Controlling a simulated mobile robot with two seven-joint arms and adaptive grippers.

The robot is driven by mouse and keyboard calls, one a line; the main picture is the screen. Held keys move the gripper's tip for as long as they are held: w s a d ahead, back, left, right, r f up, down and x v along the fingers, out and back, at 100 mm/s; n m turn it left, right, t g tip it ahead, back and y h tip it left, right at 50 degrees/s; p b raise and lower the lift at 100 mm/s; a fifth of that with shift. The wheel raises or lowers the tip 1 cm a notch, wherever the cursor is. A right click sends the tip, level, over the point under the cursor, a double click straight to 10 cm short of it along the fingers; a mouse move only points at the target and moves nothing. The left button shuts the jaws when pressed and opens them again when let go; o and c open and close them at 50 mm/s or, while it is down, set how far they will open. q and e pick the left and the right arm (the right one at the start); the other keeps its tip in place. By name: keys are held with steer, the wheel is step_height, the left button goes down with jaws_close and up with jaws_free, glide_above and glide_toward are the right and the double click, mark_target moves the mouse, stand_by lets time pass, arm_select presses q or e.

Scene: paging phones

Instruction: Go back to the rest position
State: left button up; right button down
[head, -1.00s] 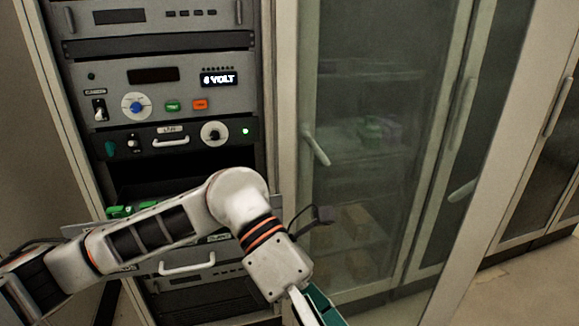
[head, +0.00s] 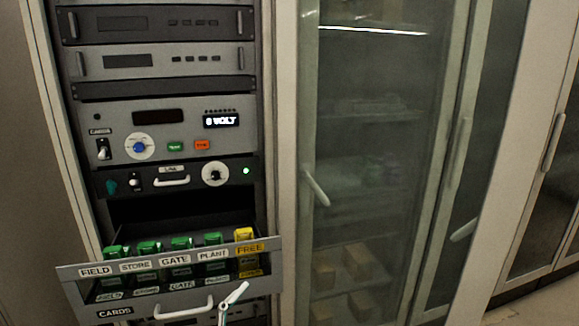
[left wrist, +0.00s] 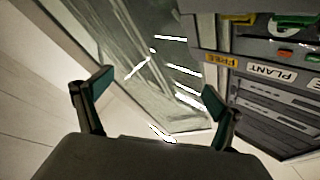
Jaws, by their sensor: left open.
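My left gripper (left wrist: 157,90) is open and empty in the left wrist view, its two teal-padded fingers spread wide apart. In the head view only a small white and teal part of it (head: 233,296) shows at the bottom, in front of the CARDS drawer (head: 135,306). The rest of my left arm is out of the head view. My right gripper is in neither view.
The drawer is pulled out, holding green cards (head: 181,243) behind FIELD, STORE, GATE and PLANT and a yellow card (head: 244,235) at FREE. A glass cabinet (head: 370,150) stands right.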

arm_select(q)
steer(key=s+a+f+n+g+y, duration=0.1)
steer(key=s+a+f+n+y, duration=0.2)
steer(key=f, duration=0.5)
steer(key=s+a+f+n+g+y, duration=0.1)
steer(key=a+f+n+y, duration=0.25)
steer(key=a+f, duration=0.4)
steer(key=s+a+f+n+g+y, duration=0.1)
steer(key=s+a+f+g+y, duration=0.1)
steer(key=s+f, duration=0.4)
steer(key=s+a+f+n+g+y, duration=0.2)
steer(key=s+a+f, duration=0.2)
steer(key=f, duration=0.6)
steer(key=shift+s+f+g, duration=0.2)
steer(key=shift+s+g, duration=0.1)
steer(key=shift+s, duration=0.55)
steer(key=shift+n, duration=0.25)
